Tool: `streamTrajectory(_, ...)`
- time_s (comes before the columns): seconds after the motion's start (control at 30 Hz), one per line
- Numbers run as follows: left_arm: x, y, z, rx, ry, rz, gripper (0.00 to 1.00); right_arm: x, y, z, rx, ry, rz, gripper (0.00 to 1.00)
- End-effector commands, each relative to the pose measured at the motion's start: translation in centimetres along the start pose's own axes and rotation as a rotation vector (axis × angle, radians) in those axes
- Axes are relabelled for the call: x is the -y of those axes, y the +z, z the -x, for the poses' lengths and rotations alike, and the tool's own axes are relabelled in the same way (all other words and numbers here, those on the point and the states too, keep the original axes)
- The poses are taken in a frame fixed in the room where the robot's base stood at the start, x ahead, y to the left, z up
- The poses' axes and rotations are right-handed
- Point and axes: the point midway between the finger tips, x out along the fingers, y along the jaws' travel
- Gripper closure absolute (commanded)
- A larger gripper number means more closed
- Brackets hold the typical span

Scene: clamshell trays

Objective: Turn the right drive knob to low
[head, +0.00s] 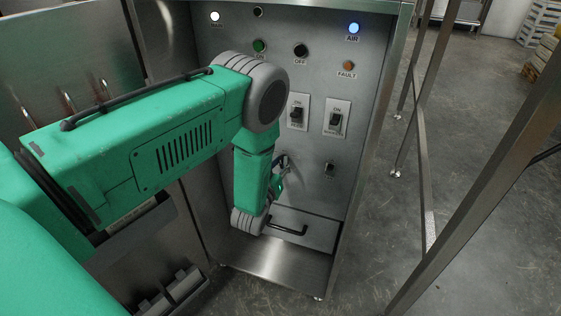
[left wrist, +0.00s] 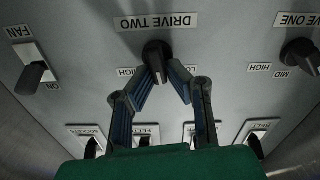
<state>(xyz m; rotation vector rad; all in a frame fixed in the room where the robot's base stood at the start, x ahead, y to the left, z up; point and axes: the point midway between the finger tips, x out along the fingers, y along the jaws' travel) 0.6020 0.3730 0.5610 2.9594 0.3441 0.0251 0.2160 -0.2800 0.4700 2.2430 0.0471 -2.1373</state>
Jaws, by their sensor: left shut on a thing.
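The drive two knob (left wrist: 157,52), the right one of the two drive knobs, is black and sits under a DRIVE TWO label that reads upside down in the left wrist view. My left gripper (left wrist: 161,78) is shut on this knob, one finger on each side. The knob's handle points down in that view, between the HIGH label (left wrist: 126,71) and a partly covered LOW label (left wrist: 186,69). In the head view my left gripper (head: 281,166) is at the panel, partly hidden by my green arm, and the knob is not clear there. My right gripper is not in view.
The drive one knob (left wrist: 300,53) and the fan switch (left wrist: 34,74) flank the held knob. Several switches sit along the wrist view's bottom. In the head view, a drawer handle (head: 288,230) is below my wrist. A steel frame (head: 424,150) stands right of the cabinet.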

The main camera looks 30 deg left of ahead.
Motion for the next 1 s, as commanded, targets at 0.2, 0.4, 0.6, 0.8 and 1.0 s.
streamTrajectory(0.2, 0.9, -0.3, 0.0, -0.005, -0.013, 0.186, 1.0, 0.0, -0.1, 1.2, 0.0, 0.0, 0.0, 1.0)
streamTrajectory(0.4, 1.1, -0.2, 0.0, -0.006, -0.012, 0.366, 1.0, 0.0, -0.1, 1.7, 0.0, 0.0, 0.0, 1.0)
streamTrajectory(0.6, 1.3, 0.0, 0.0, -0.007, -0.011, 0.522, 1.0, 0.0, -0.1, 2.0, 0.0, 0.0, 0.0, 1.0)
streamTrajectory(0.8, 1.5, 0.1, 0.0, -0.008, -0.011, 0.634, 1.0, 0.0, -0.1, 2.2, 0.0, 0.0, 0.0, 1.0)
streamTrajectory(1.0, 1.6, 0.2, 0.0, -0.008, -0.011, 0.699, 1.0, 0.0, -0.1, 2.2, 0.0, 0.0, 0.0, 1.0)
